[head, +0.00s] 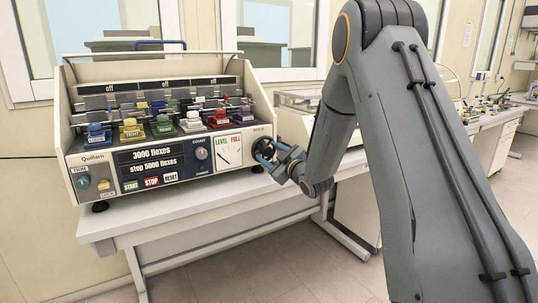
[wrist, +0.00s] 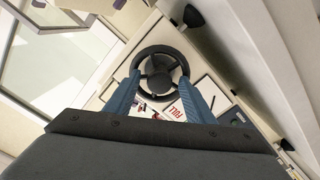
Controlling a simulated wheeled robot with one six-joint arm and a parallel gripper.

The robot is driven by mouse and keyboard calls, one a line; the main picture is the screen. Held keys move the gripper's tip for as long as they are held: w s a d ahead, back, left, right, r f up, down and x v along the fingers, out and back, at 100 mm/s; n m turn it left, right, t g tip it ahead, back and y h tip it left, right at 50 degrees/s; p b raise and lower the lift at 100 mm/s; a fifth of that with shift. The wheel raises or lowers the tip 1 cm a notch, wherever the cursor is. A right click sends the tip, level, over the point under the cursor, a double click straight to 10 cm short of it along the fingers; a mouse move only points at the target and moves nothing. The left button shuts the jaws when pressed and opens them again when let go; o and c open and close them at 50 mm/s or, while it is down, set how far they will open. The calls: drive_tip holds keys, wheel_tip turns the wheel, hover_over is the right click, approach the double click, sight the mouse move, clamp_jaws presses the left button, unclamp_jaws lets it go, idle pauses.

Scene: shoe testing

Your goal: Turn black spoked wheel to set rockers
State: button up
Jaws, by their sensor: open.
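The black spoked wheel (wrist: 160,72) is on the front panel of the flex-testing machine (head: 160,115), at its right end. In the head view only part of the wheel (head: 262,147) shows, behind my gripper. My gripper (wrist: 163,95) is open in the wrist view, with its two blue fingers pointing at the wheel, one toward each side of the rim. I cannot tell whether the fingertips touch the rim. In the head view my gripper (head: 268,158) is right at the machine's right front. The gauge panel marked LEVEL and FULL (head: 229,149) sits left of the wheel.
The machine stands on a white table (head: 115,222). Its panel reads "3000 flexes, stop 5000 flexes" above the START, STOP and RESET buttons (head: 151,182). Coloured clamps (head: 163,127) line its front. Another bench (head: 490,122) stands at the right. The floor in front is clear.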

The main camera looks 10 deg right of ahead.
drive_tip(key=b+v, duration=0.1)
drive_tip(key=v, duration=0.6)
drive_tip(key=shift+s, duration=0.35)
drive_tip(key=shift+d, duration=0.1)
drive_tip(key=s+d+f+m+g+h, duration=0.1)
drive_tip(key=s+f+m+g+h, duration=0.5)
drive_tip(key=s+f+g, duration=0.5)
drive_tip(key=s+a+f+m+g, duration=0.1)
drive_tip(key=s+a+m+g, duration=0.1)
drive_tip(key=s, duration=1.2)
drive_tip(key=s+a+f+m+g, duration=0.1)
drive_tip(key=s+g, duration=0.3)
drive_tip(key=s, duration=1)
drive_tip(key=shift+a+m, duration=0.6)
drive_tip(key=shift+m, duration=0.3)
